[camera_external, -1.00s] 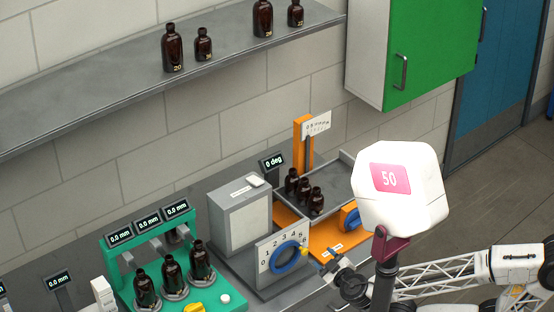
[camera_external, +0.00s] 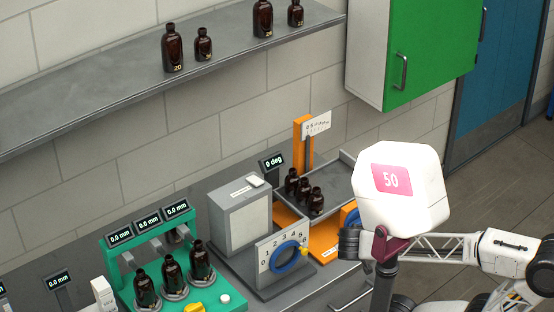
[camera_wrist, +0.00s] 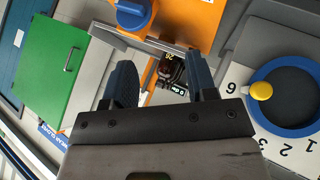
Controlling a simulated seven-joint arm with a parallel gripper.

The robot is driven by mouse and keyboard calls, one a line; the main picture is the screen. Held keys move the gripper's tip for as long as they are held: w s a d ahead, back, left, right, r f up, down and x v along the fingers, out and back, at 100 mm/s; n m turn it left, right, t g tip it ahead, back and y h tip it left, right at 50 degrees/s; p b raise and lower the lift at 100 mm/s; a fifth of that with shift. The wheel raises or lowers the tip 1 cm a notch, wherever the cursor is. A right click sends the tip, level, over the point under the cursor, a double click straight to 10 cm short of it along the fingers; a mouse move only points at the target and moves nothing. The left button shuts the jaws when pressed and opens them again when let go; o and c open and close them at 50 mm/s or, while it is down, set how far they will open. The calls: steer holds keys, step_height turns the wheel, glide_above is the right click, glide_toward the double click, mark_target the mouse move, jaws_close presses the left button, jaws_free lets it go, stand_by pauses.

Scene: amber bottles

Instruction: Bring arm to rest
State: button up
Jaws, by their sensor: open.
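My gripper (camera_wrist: 162,85) shows in the wrist view with its two dark fingers apart and nothing held between them. A dark bottle (camera_wrist: 172,70) shows beyond the gap between the fingers, farther off. In the external view the arm is at the lower right, and its white head marked 50 hides part of the arm and the bench edge. The fingertips cannot be made out clearly there. Several amber bottles (camera_external: 304,190) stand in the grey tray (camera_external: 345,162), to the left of the arm and apart from it.
A numbered dial with a blue ring (camera_external: 286,257) is on the bench left of the arm. Several bottles stand in a green fixture (camera_external: 125,285). More bottles stand on the wall shelf (camera_external: 110,95). A green cabinet (camera_external: 430,50) hangs above right. Floor (camera_external: 480,190) is open at right.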

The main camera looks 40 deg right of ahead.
steer(key=w+a+r+g+y, duration=0.3)
steer(key=r+g+y, duration=0.1)
steer(key=r+y, duration=0.1)
steer(key=shift+w+r+m+y, duration=0.35)
steer(key=shift+r+m+y, duration=0.05)
steer(key=shift+y, duration=0.2)
steer(key=shift+o, duration=0.4)
stand_by(1.8)
